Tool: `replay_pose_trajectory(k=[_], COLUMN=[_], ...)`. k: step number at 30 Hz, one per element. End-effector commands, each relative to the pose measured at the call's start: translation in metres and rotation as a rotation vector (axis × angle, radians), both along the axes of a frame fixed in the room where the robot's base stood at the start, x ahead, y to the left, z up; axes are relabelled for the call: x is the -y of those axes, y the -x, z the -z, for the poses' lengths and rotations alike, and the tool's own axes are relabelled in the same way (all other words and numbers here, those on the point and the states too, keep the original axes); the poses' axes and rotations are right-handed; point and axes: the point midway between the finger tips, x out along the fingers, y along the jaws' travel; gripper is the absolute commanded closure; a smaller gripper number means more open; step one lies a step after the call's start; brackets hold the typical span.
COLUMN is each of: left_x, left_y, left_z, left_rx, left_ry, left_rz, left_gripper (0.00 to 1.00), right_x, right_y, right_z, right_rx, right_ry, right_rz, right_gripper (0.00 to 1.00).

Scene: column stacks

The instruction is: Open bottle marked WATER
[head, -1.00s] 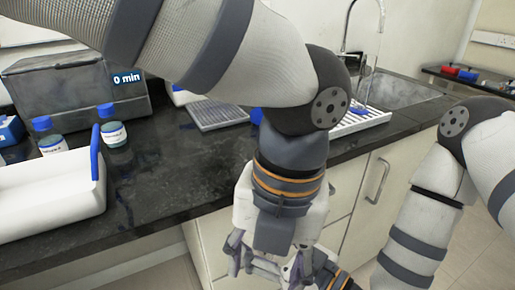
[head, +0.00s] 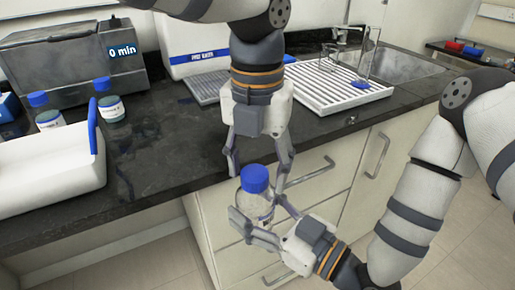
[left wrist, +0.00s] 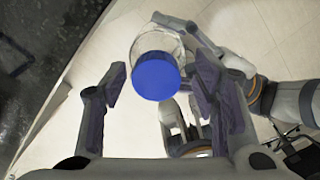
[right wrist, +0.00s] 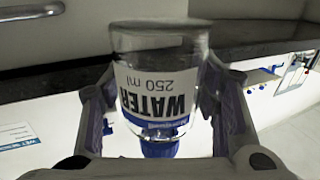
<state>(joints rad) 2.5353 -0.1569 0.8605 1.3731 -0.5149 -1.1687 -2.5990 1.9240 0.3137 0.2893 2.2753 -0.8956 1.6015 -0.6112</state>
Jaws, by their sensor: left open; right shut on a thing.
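The bottle marked WATER (head: 254,205) is clear with a blue cap (head: 256,178). It is held upright in front of the counter. Its label (right wrist: 158,95) reads "WATER 250 ml", upside down in the right wrist view. My right gripper (head: 262,217) is shut on the bottle's body from below right. My left gripper (head: 258,176) points down from above, open, with its fingers on either side of the cap. In the left wrist view the cap (left wrist: 156,77) lies between the spread fingers, with gaps at both sides. The cap is on the bottle.
Two blue-capped bottles (head: 110,101) stand on the dark counter (head: 150,160) at left, by a white tray (head: 45,190) and a grey box (head: 70,65) reading "0 min". A white drying rack (head: 335,88) and sink (head: 385,62) are at right. Cabinet drawers (head: 225,235) are behind the bottle.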

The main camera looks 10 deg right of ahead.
Motion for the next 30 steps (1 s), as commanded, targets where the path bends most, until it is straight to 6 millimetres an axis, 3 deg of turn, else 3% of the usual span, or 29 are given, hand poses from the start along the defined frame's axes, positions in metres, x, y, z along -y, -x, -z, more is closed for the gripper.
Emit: replay_pose_trajectory(k=[5,12,17,20,30], left_x=[0.0001,0.0008,0.0015,0.0010,-0.0059], left_y=[0.0000,0.0004,0.0009,-0.0001,-0.0011], left_z=[-0.0003,-0.0005,-0.0007,-0.0011,-0.0021], left_rx=[0.001,0.000,-0.001,0.001,0.000], left_ry=[0.000,0.001,0.003,0.003,0.010], left_rz=[0.000,0.001,-0.065,-0.333,-1.774], left_gripper=[0.45,0.96,0.96,0.96,0.96], right_x=[-0.0001,-0.0003,-0.0007,-0.0009,-0.0023], right_y=[-0.0001,-0.0002,0.0000,-0.0001,0.0008], right_z=[-0.0009,-0.0010,-0.0011,-0.0012,-0.0015], right_rx=[0.002,0.002,0.003,0.003,0.004], right_ry=[-0.001,-0.001,-0.001,-0.001,-0.001], right_rz=[0.000,-0.001,-0.002,-0.002,-0.007], right_gripper=[1.00,1.00,1.00,1.00,1.00])
